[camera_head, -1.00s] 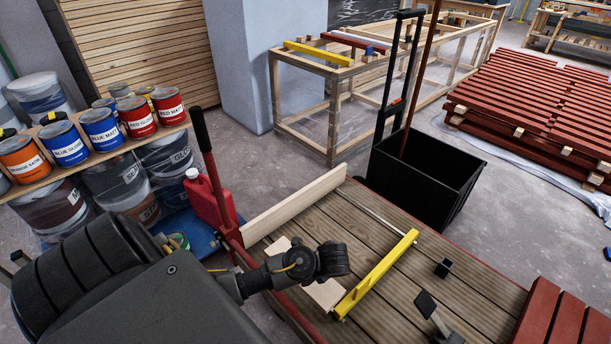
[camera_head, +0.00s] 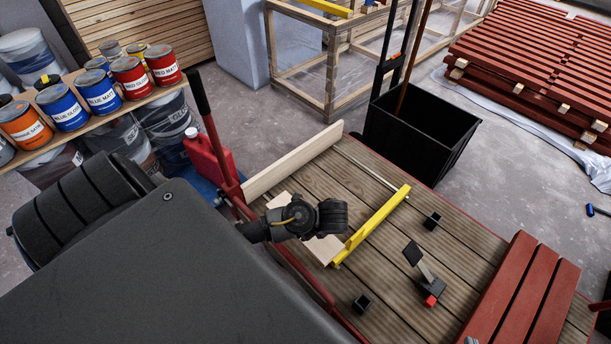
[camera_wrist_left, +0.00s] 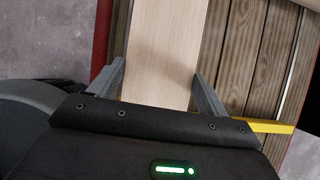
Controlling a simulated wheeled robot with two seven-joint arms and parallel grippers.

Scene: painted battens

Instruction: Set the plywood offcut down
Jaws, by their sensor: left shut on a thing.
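The plywood offcut (camera_head: 325,248) is a pale flat board at the left side of the plank deck, beside a yellow bar (camera_head: 372,225). My left gripper (camera_head: 331,217) is over it and covers its middle. In the left wrist view the offcut (camera_wrist_left: 166,45) runs between the two fingers (camera_wrist_left: 158,88), which are shut on it. I cannot tell whether its underside touches the deck (camera_head: 375,167). The jaws of my right gripper cannot be made out in the head view.
A long pale board (camera_head: 293,160) stands on edge along the deck's far left side. A black clamp-like tool (camera_head: 425,275) and small black blocks (camera_head: 433,220) are on the deck. Red battens (camera_head: 525,290) are at right, a black bin (camera_head: 420,130) behind. Mid-deck has bare planks.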

